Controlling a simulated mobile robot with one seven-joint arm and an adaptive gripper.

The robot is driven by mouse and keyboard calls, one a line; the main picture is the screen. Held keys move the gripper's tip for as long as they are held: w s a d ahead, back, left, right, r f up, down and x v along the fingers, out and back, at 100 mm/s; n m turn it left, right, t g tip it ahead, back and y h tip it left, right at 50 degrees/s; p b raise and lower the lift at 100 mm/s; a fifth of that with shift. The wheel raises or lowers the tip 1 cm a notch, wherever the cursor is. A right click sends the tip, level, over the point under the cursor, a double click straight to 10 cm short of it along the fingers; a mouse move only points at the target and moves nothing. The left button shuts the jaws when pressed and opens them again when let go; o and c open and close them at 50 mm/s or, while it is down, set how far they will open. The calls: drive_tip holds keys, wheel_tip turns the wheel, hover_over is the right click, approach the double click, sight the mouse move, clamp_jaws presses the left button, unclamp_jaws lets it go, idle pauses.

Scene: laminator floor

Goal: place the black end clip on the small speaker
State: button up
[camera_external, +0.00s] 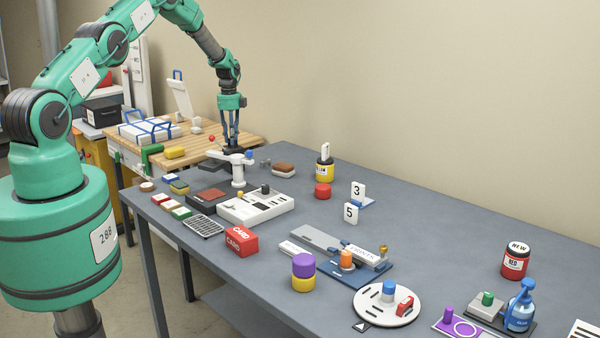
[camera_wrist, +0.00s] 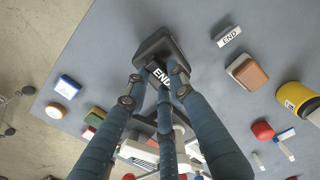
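The black end clip (camera_wrist: 152,46), marked END in white, is at the fingertips of my gripper (camera_wrist: 160,85) in the wrist view. The fingers are closed around its near side, and they hide part of it. In the external view my gripper (camera_external: 231,142) points down at the far left part of the grey table, with a dark piece at its tips. It is just above or behind a white T-shaped stand (camera_external: 238,172). I cannot make out for certain which object is the small speaker; a dark flat box (camera_external: 213,165) lies close to the stand.
A white panel (camera_external: 247,208), a red card box (camera_external: 241,241) and a black grille (camera_external: 203,227) stand in front.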

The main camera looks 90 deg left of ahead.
drive_tip(key=shift+o, duration=0.9)
drive_tip(key=shift+r, duration=0.2)
wheel_tip(320, 180, up, 12)
drive_tip(key=b, duration=0.1)
idle(0.5)
idle(0.4)
